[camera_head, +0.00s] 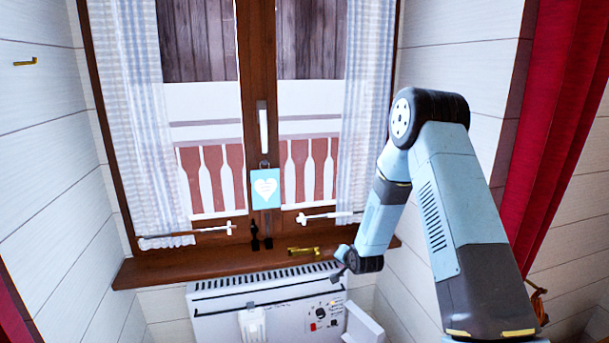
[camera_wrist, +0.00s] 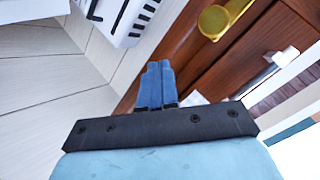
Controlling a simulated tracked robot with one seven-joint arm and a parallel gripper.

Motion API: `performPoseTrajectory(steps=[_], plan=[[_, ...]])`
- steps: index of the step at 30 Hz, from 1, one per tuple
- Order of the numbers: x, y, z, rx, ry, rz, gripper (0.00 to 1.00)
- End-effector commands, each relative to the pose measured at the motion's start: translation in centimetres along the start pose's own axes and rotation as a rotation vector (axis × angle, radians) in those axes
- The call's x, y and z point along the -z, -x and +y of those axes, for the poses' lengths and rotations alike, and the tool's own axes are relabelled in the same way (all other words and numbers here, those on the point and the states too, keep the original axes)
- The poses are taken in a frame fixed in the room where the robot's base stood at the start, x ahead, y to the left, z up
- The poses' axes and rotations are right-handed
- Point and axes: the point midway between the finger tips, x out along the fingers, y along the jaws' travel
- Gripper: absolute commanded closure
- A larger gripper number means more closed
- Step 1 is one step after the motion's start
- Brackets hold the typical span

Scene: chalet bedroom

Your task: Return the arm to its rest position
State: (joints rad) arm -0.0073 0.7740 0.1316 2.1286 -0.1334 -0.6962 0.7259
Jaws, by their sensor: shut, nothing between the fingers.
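My arm reaches in from the right in the head view, bent at the elbow, with its forearm angled down to the window sill. My gripper (camera_head: 338,273) is at the right part of the sill, above the heater's right end. In the wrist view the two blue fingers of my gripper (camera_wrist: 157,68) are together, with nothing between them. The fingertips are small and partly hidden by the wrist in the head view.
A brass handle-like object (camera_head: 303,251) is at the wooden sill (camera_head: 180,266), left of my gripper; a yellow object (camera_wrist: 213,22) shows in the wrist view. A white heater (camera_head: 215,325) stands below. A red curtain (camera_head: 560,120) hangs right.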

Motion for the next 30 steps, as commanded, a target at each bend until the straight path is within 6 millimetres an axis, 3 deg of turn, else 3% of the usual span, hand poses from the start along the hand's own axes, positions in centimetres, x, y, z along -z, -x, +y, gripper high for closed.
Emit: performPoseTrajectory(steps=[6, 15, 24, 30], plan=[[4.3, 5.3, -2.7, -0.054, 0.093, -0.012, 1.0], [8.4, 13.5, -5.3, -0.134, 0.205, -0.041, 1.0], [10.9, 22.6, -7.0, -0.207, 0.297, -0.078, 1.0], [11.5, 28.9, -7.7, -0.25, 0.352, -0.108, 1.0]])
